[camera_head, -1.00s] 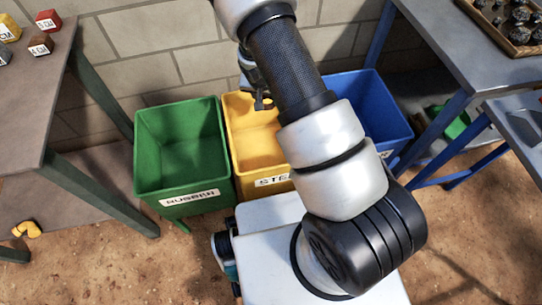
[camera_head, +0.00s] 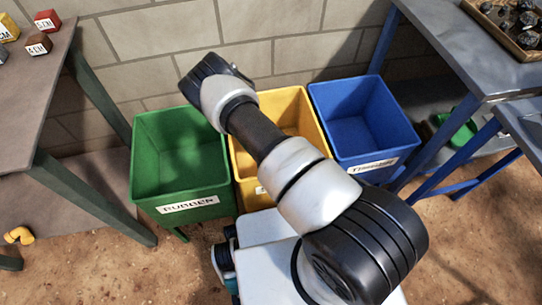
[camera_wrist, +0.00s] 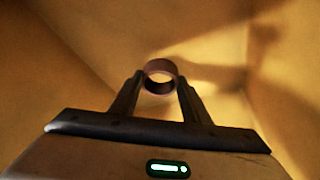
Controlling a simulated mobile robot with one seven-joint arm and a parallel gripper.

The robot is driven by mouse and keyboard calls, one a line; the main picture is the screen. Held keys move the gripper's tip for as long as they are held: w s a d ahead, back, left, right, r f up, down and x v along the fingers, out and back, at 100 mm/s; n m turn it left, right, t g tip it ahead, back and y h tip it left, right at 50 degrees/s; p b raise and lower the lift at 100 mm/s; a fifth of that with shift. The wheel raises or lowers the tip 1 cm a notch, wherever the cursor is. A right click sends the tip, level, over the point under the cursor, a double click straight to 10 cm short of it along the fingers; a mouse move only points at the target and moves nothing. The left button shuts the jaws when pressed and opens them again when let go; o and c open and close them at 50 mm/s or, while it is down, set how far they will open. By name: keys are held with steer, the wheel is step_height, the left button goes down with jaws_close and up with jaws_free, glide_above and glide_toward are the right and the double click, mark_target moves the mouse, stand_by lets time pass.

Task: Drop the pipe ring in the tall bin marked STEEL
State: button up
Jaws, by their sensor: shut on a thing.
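The pipe ring (camera_wrist: 175,70) is a short brownish tube. In the wrist view it sits between the fingertips of my gripper (camera_wrist: 160,82), which is shut on it. Yellow walls surround it there, so the ring is in or over the yellow bin. The yellow bin (camera_head: 310,112) stands in the middle of the row in the head view. My arm covers much of its front, and its label is mostly hidden now; the earlier view showed "STE". In the head view my gripper and the ring are hidden behind my arm.
A green bin marked RUBBER (camera_head: 190,192) stands left of the yellow bin, and a blue bin (camera_head: 362,118) stands right. Tables flank them, the left one with small labelled cubes (camera_head: 47,21). A brick wall (camera_head: 270,40) is close behind.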

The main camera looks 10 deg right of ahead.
steer(key=shift+f+b, duration=0.4)
steer(key=shift+f, duration=1.15)
steer(key=shift+f, duration=0.2)
steer(key=o, duration=1.2)
